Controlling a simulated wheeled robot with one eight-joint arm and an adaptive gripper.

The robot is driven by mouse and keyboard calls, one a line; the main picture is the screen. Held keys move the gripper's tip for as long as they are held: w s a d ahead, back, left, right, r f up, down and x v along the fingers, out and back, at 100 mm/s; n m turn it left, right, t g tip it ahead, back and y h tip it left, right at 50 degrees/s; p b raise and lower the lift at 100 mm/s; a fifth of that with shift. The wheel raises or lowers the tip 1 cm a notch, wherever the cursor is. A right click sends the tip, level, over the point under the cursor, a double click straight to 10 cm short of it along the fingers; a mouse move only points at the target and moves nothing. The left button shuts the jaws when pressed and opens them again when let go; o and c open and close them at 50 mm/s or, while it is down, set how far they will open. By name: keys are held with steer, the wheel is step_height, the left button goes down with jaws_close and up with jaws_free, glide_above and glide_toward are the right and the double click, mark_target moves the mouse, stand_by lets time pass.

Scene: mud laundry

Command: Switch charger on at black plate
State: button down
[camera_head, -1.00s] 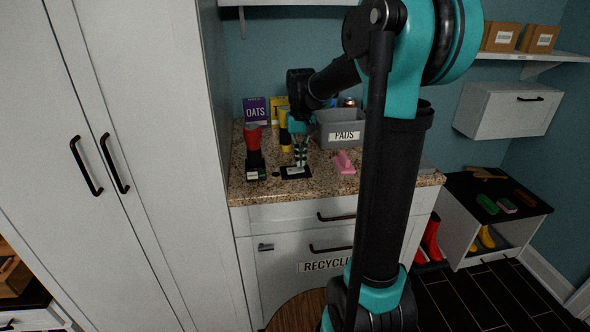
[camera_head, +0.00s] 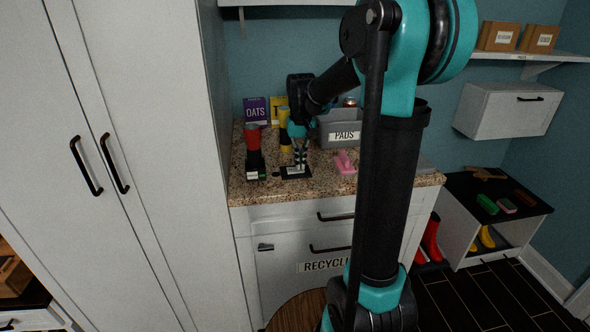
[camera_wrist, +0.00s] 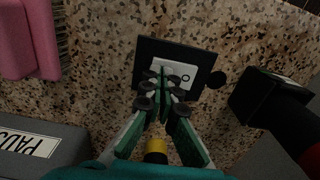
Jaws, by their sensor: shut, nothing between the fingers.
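The black plate (camera_head: 284,173) lies on the speckled countertop, below my gripper. In the wrist view the black plate (camera_wrist: 148,58) carries a pale grey panel (camera_wrist: 170,66) with a small round mark near its right end. My gripper (camera_head: 299,168) is shut and empty, pointing down at the plate. In the wrist view the gripper's closed fingertips (camera_wrist: 162,88) overlap the pale panel and hide part of it. I cannot tell whether they touch it. A small black disc (camera_wrist: 217,78) sits beside the plate's right edge.
A red and black device (camera_head: 253,150) stands left of the plate, with a yellow one (camera_head: 284,133) behind. A pink object (camera_head: 345,163) lies to the right. The counter's front strip is clear.

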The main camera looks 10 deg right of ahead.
steer(key=shift+r, duration=3.45)
steer(key=shift+s, duration=0.1)
